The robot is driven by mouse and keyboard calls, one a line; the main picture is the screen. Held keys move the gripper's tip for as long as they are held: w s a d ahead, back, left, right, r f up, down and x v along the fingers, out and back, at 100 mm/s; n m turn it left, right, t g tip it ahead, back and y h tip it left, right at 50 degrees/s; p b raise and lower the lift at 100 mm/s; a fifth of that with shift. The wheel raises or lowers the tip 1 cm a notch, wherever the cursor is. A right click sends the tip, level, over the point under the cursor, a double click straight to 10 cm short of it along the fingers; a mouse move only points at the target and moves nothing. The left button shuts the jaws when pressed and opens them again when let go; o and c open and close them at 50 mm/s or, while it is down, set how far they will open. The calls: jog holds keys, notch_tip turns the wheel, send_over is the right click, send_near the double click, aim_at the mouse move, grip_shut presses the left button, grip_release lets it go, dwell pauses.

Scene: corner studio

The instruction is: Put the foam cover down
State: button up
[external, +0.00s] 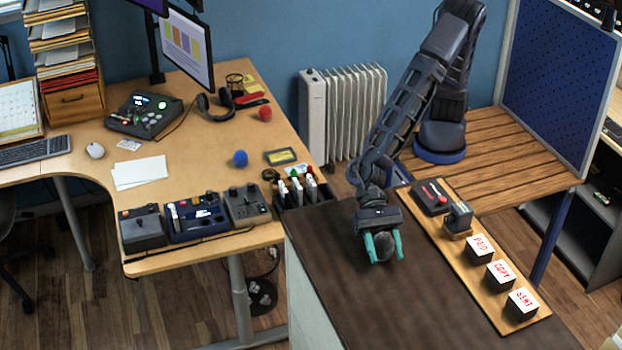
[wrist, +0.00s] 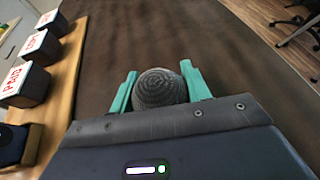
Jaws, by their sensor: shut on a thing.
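The foam cover (external: 385,246) is a dark grey, rounded, ribbed piece. My gripper (external: 383,250), with teal fingers, is shut on it above the dark brown counter (external: 350,290). In the wrist view the foam cover (wrist: 160,88) sits between the two teal fingers of my gripper (wrist: 161,86), one on each side. I cannot tell whether its underside touches the counter.
A wooden board (external: 462,258) on the counter's right holds blocks labelled PAID (external: 480,247), COPY (external: 500,273) and SENT (external: 521,303). A black marker holder (external: 307,192) stands at the counter's back left. The counter in front of my gripper is clear.

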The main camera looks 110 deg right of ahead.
jog(key=shift+f, duration=0.15)
jog(key=o, duration=0.9)
jog(key=shift+o, duration=0.2)
jog(key=shift+d+r, duration=0.1)
jog(key=shift+r, duration=0.1)
jog(key=v, duration=1.1)
jog(key=shift+d+r, duration=0.2)
jog(key=shift+d, duration=0.15)
